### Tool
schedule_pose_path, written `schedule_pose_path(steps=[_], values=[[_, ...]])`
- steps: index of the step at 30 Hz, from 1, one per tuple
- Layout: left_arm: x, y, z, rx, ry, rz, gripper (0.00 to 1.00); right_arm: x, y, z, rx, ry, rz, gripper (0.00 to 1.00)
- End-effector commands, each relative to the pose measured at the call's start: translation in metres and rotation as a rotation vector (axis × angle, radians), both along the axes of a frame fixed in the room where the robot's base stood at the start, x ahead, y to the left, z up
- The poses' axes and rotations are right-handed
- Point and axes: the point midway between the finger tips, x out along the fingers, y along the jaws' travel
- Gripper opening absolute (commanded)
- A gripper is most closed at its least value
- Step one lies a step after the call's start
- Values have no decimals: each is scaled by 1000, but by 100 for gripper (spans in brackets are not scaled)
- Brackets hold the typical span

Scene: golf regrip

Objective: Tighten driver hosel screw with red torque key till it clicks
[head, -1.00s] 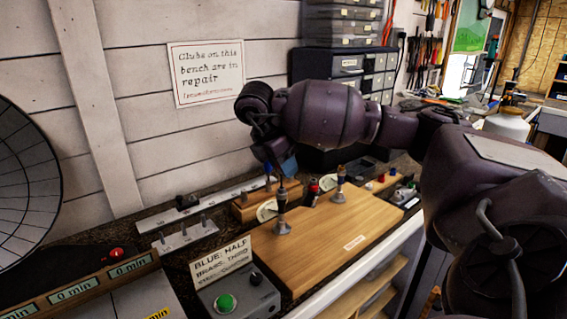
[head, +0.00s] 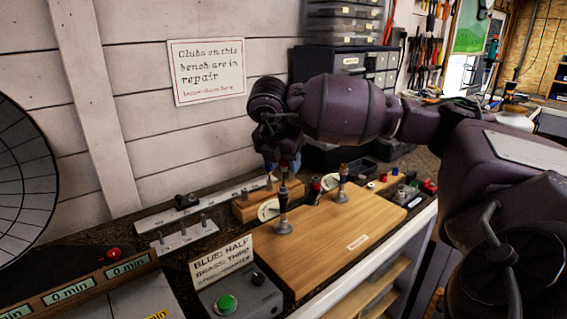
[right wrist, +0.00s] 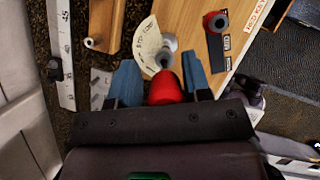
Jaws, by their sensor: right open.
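A red knob-like piece, which looks like the red torque key's handle (right wrist: 166,88), lies between the two blue fingers of my right gripper (right wrist: 165,82) in the right wrist view. The fingers are open, with a gap on the left of the red piece; contact on the right side is unclear. The driver head and hosel screw cannot be made out. My left gripper is out of view.
A second upright post (head: 341,185) and a red-topped tool (head: 314,190) stand near the board's back. A round paper tag (head: 268,210) is beside the first post. A grey box with a green button (head: 226,304) and a sign (head: 222,260) stand at the front left.

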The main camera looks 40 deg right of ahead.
Motion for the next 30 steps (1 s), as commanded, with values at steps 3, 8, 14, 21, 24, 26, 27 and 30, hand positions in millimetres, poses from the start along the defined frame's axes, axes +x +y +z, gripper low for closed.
schedule_pose_path(steps=[3,8,14,21,24,26,27,30], values=[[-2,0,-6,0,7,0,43,0,0,-3,-7,0,108,44],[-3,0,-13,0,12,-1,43,0,1,-3,-16,-4,289,44],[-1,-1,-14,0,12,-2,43,1,2,-1,-22,-9,450,44],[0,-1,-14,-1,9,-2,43,1,2,0,-22,-11,563,44],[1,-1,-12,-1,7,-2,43,1,2,0,-22,-12,666,44],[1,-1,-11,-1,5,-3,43,1,2,1,-21,-13,726,44],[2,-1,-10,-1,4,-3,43,1,2,1,-20,-13,765,44],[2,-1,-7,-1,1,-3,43,1,3,1,-19,-14,859,44]])
